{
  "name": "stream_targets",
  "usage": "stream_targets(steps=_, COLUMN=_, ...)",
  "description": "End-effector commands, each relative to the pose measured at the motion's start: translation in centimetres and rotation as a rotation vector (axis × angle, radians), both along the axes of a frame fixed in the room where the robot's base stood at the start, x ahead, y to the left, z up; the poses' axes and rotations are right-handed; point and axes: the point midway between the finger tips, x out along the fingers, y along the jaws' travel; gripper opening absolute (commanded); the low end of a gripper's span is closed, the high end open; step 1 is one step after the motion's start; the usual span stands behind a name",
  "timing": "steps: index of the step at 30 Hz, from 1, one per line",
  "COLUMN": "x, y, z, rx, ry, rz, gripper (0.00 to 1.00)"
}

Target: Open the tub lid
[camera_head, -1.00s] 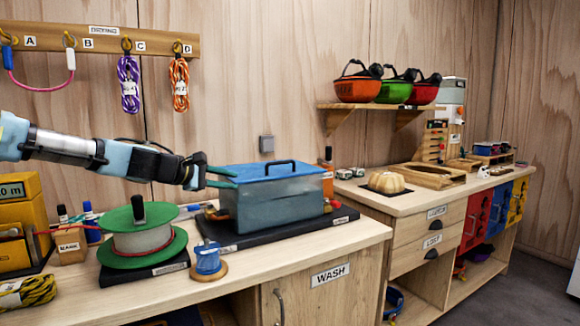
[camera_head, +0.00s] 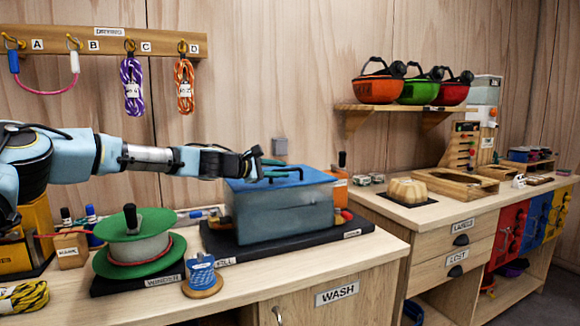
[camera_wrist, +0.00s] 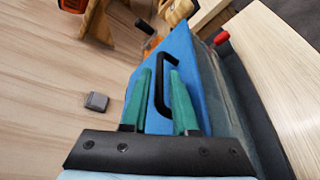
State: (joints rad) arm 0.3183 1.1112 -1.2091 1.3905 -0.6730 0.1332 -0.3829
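The tub (camera_head: 285,215) is a translucent grey-blue box with a blue lid (camera_head: 310,176) on the worktop. The lid sits on the tub and looks closed. Its black handle (camera_head: 290,170) is partly covered by my gripper (camera_head: 267,170) in the head view. The wrist view shows the blue lid (camera_wrist: 183,50) and the black handle (camera_wrist: 159,85). My gripper (camera_wrist: 160,72) has its two green fingers apart, with the handle appearing between them. I cannot tell whether either finger touches the handle.
A dark tray (camera_head: 235,250) is under the tub. A green-flanged winder (camera_head: 140,248) and a small blue spool (camera_head: 202,272) stand to the left. An orange bottle (camera_head: 341,186) stands behind the tub's right end. A grey wall box (camera_head: 280,146) is behind.

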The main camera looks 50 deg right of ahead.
Motion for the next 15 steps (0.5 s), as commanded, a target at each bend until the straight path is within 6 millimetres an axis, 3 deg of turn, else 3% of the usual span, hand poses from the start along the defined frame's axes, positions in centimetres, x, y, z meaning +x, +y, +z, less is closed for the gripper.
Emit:
stream_targets(steps=6, x=-0.4, y=-3.0, z=-0.5, rx=0.001, ry=0.000, rz=-0.001, gripper=0.27)
stream_targets(steps=15, x=-0.4, y=-3.8, z=-0.9, rx=0.000, ry=-0.001, rz=0.001, gripper=0.27)
